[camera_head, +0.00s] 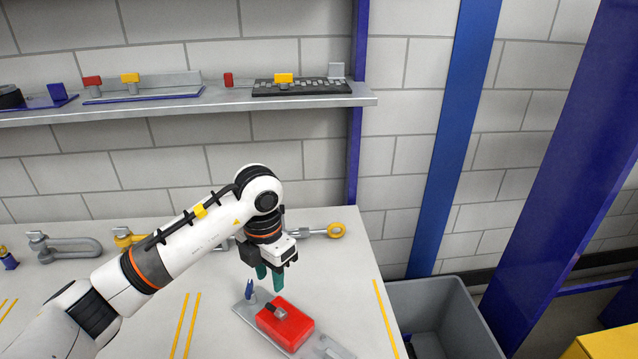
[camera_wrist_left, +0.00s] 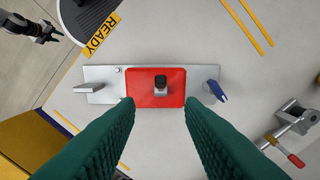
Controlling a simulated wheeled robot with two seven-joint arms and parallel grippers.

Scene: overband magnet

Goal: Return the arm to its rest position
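My left gripper (camera_head: 272,276), with green fingers, hangs above the table and points down. In the left wrist view its two fingers (camera_wrist_left: 160,140) are spread apart with nothing between them. Below is a red block (camera_head: 296,326) with a dark knob on top, and it also shows in the left wrist view (camera_wrist_left: 140,93). The block sits on a grey metal plate (camera_wrist_left: 102,74) with a small blue part (camera_wrist_left: 216,92) at one end. A dark gripper, seemingly my right one (camera_wrist_left: 45,32), shows small at the top left of the wrist view; its opening is unclear.
A grey bin (camera_head: 472,318) stands right of the table (camera_head: 215,320). Metal clamps (camera_head: 65,246) lie along the back, and a yellow-ended tool (camera_head: 336,230) lies behind my gripper. A shelf (camera_head: 215,105) with parts hangs above. A READY label (camera_wrist_left: 103,34) borders a dark disc.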

